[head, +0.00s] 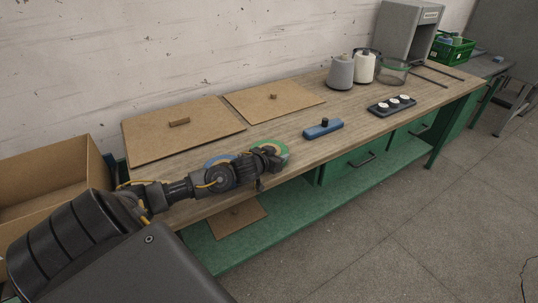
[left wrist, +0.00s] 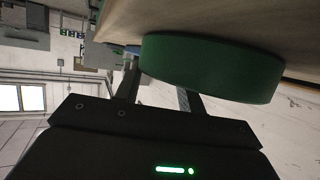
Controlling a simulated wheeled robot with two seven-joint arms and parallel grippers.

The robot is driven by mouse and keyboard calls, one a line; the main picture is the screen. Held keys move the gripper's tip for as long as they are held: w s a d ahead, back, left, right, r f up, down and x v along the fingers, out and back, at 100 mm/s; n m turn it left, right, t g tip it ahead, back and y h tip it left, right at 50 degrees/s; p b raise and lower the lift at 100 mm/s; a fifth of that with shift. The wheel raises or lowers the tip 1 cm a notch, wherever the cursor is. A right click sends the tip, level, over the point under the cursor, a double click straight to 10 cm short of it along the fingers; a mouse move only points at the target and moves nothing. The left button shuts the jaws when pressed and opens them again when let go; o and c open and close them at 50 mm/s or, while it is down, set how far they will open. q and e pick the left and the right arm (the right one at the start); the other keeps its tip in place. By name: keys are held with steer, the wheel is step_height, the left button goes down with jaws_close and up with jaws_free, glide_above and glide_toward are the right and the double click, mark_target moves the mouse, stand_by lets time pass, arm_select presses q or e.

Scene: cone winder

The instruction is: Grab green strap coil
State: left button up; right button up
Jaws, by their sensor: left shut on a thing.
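The green strap coil (head: 270,145) lies on the wooden workbench near its front edge, partly hidden by my left gripper (head: 270,158). In the left wrist view the coil (left wrist: 208,66) is a thick green disc between the two dark fingers of my left gripper (left wrist: 158,92). The gripper is shut on the coil. The coil is at or very close to the tabletop; I cannot tell whether it touches. My right gripper is in neither view.
A blue coil (head: 219,159) lies behind my left wrist. A blue tool (head: 323,129) and a black tray with white knobs (head: 392,105) are to the right. Two brown boards (head: 183,130) lie at the back. Yarn cones (head: 341,72) stand far right. An open cardboard box (head: 45,185) is at left.

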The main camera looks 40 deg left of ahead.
arm_select(q)
steer(key=shift+f, duration=0.1)
steer(key=shift+r, duration=0.4)
step_height(320, 180, up, 3)
steer(key=shift+a+f, duration=0.1)
steer(key=shift+f, duration=0.1)
jaws_close()
steer(key=s+d+r, duration=0.3)
steer(key=d+r, duration=0.6)
steer(key=d, duration=0.4)
steer(key=shift+d+r, duration=0.35)
steer(key=shift+d, duration=0.05)
